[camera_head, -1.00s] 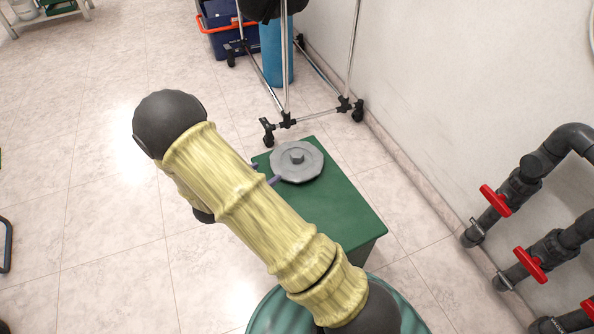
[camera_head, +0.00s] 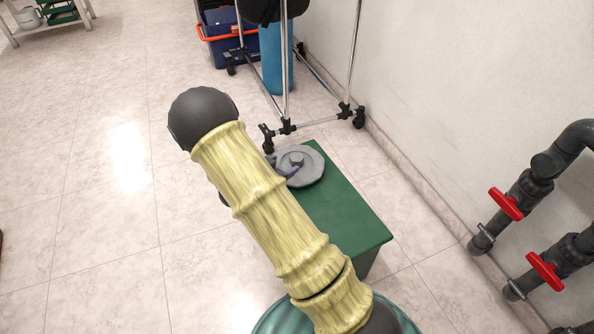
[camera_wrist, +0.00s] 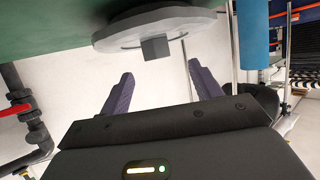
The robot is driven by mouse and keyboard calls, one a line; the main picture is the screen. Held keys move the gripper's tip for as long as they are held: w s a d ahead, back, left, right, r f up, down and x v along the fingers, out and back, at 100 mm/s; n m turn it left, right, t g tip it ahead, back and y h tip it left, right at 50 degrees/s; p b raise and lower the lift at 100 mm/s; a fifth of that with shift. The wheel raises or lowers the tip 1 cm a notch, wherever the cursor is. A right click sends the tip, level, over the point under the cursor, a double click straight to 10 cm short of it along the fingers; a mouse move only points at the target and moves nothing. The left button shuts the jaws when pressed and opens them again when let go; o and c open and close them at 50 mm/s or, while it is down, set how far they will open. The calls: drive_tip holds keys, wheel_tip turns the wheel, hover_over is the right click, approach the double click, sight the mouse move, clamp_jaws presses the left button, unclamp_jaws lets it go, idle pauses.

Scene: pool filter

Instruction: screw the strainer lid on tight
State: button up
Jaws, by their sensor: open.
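The grey strainer lid (camera_head: 310,172) is a flat disc with faceted edges and a raised block in its middle. It lies on the top of the green box (camera_head: 350,225) near its far end. In the wrist view the lid (camera_wrist: 115,37) is at the top, with its square block hanging into view between the finger directions. My gripper (camera_wrist: 160,73) is open, its two purple fingers spread apart, with nothing between them. In the head view a finger reaches over the lid's left part, near the block; contact cannot be told. The strainer itself is not recognisable here.
Dark pipes with red valve handles (camera_head: 506,203) run along the right wall. A wheeled metal stand (camera_head: 286,125) is behind the box, with a blue cylinder (camera_head: 277,60) and a blue bin (camera_head: 228,45) near it. The tiled floor to the left is clear.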

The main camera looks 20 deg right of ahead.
sight(294, 159)
drive_tip(key=shift+x, duration=0.85)
drive_tip(key=shift+w+d+f, duration=0.1)
drive_tip(key=shift+w+d, duration=0.05)
drive_tip(key=shift+d, duration=0.05)
drive_tip(key=shift+w+d+f+b, duration=0.15)
drive_tip(key=shift+d+f+b, duration=0.25)
drive_tip(key=shift+b, duration=0.4)
drive_tip(key=b+x, duration=0.3)
drive_tip(key=shift+w+d, duration=0.15)
drive_tip(key=shift+d, duration=0.25)
drive_tip(key=shift+w+d, duration=0.15)
drive_tip(key=shift+w, duration=0.05)
drive_tip(key=shift+s, duration=0.1)
